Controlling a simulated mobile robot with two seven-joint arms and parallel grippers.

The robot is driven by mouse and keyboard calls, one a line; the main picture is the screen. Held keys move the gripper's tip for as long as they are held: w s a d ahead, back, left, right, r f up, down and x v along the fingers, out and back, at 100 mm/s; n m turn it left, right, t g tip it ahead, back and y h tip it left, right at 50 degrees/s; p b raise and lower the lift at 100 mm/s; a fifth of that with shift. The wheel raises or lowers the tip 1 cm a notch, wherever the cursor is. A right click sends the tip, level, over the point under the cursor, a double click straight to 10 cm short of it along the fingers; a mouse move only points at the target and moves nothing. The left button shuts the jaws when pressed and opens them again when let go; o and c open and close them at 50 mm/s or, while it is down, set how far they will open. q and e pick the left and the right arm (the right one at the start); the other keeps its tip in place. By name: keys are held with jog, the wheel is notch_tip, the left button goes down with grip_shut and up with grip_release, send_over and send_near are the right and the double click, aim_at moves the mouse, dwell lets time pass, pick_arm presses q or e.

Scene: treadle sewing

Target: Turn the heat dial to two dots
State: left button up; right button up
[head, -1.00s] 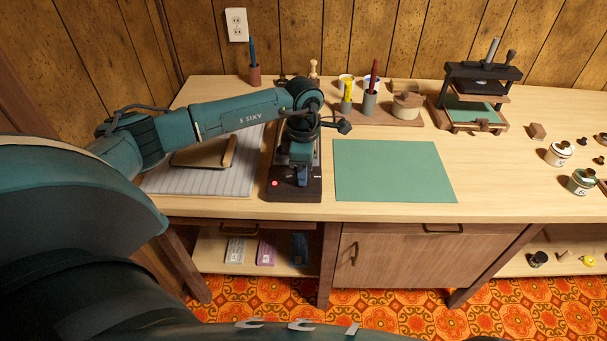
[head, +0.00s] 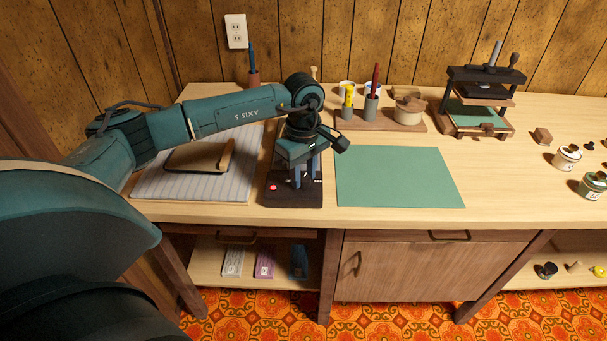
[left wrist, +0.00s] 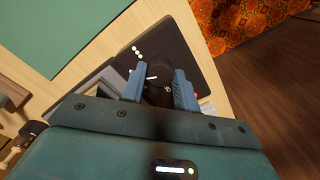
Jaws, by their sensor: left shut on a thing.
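The heat dial (left wrist: 160,73) is a dark round knob on a black base (left wrist: 185,45), with a short white mark at its left in the left wrist view. A group of white dots (left wrist: 137,51) lies on the base beyond it. I cannot tell which dots the mark meets. My left gripper (left wrist: 159,88) has its blue fingers on both sides of the dial, shut on it. In the head view the left gripper (head: 302,178) points down over the black base (head: 292,199) and hides the dial. My right gripper is not in view.
A red light (head: 273,187) is on the base's front left. A striped pad (head: 190,189) with a brown-edged block lies left, a green mat (head: 395,178) right. A pen rack (head: 365,120) and a press (head: 478,105) stand behind. The bench front is clear.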

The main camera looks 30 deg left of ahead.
aim_at(304, 178)
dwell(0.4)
pick_arm(q)
jog(key=o, duration=1)
jog(key=shift+c, duration=0.2)
notch_tip(304, 178, up, 13)
jog(key=shift+r, duration=0.15)
